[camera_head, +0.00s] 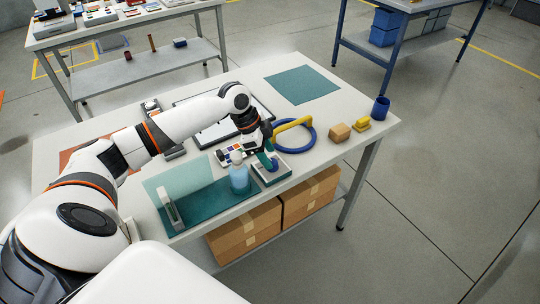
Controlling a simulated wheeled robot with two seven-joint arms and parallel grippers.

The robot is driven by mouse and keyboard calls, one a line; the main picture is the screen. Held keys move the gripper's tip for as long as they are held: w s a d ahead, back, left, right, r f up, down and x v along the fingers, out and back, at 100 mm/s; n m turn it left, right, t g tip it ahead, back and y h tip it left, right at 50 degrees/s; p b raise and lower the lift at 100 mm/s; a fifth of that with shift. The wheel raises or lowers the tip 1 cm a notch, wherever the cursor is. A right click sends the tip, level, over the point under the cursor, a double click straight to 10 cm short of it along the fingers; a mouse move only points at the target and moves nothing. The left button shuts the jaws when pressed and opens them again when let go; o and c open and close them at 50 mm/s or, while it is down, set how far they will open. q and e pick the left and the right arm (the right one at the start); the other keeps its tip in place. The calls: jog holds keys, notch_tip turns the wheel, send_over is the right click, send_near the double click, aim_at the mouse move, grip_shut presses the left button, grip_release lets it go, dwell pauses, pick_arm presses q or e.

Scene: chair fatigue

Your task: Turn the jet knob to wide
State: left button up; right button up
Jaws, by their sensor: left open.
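My left arm reaches across the light table (370,140) from the left. My left gripper (264,146) is open and points down over a small pale tray (285,173) near the front edge. A teal part (268,161) stands in the tray, just under the fingertips; I cannot tell whether they touch it. A pale blue bottle-like thing (239,178) stands upright to the left of the tray. No jet knob can be made out for certain; the gripper may hide it. My right gripper is not in view.
A green mat (302,84) lies bare behind.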

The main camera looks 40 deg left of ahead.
pick_arm(q)
jog(key=shift+x, duration=0.9)
jog(key=shift+d+f, duration=0.1)
jog(key=shift+d, duration=0.1)
jog(key=shift+f, duration=0.15)
jog(key=shift+c, duration=0.9)
jog(key=c, duration=0.8)
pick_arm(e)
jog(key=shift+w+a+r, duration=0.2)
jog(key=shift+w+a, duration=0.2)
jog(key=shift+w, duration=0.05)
